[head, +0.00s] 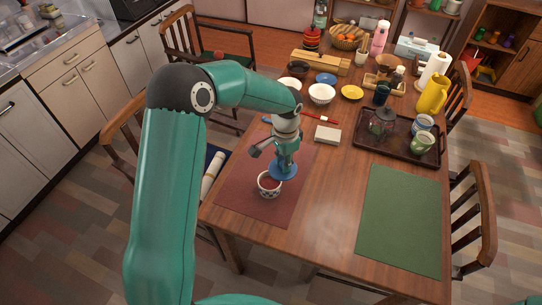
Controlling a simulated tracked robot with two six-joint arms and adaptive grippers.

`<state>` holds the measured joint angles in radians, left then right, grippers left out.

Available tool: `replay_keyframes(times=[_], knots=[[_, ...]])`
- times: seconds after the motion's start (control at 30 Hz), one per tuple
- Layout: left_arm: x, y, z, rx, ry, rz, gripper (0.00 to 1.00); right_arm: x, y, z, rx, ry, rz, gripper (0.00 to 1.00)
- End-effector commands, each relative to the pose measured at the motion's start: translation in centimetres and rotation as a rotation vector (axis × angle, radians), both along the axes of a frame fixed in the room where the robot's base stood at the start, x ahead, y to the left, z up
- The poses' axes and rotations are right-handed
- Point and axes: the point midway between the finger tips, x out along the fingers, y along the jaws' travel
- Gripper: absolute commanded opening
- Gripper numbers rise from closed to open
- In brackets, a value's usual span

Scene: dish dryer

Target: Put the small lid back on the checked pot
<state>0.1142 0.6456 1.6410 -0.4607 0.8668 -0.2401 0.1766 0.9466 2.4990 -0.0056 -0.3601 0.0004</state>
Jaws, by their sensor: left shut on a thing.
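The blue small lid (282,173) is held in my left gripper (284,161), which is shut on it. The lid is above and slightly right of the small pot and covers part of the view of it. The checked pot (268,192) stands upright on the red-brown mat, with a pale rim and a reddish inside showing. Its pattern is too small to make out clearly. The lid appears apart from the pot, but the exact gap is hard to tell. My right gripper is not in view.
The red-brown mat (237,194) lies at the table's left edge, and a green mat (400,220) at the right front. A dark tray (372,142) holds cups and a glass press. A pale block (327,135) and bowls stand behind the gripper. The table between the mats is clear.

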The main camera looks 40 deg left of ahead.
Motion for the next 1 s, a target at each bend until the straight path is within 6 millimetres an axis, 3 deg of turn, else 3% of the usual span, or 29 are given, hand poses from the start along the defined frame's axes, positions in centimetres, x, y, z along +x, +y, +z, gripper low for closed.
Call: replay_keyframes(times=[0.1,0.23,0.47,1.0], knots=[[-0.8,2.4,-0.1,0.0,0.002,-0.128,0.04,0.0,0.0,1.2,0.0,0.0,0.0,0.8],[-1.2,3.6,-0.6,0.0,-0.001,-0.212,0.04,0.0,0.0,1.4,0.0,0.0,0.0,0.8],[-1.3,3.7,-1.7,0.0,-0.001,-0.231,0.04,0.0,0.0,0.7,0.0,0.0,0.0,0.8],[-1.3,3.7,-6.4,0.001,-0.001,-0.229,0.04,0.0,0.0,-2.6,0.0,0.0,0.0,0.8]])
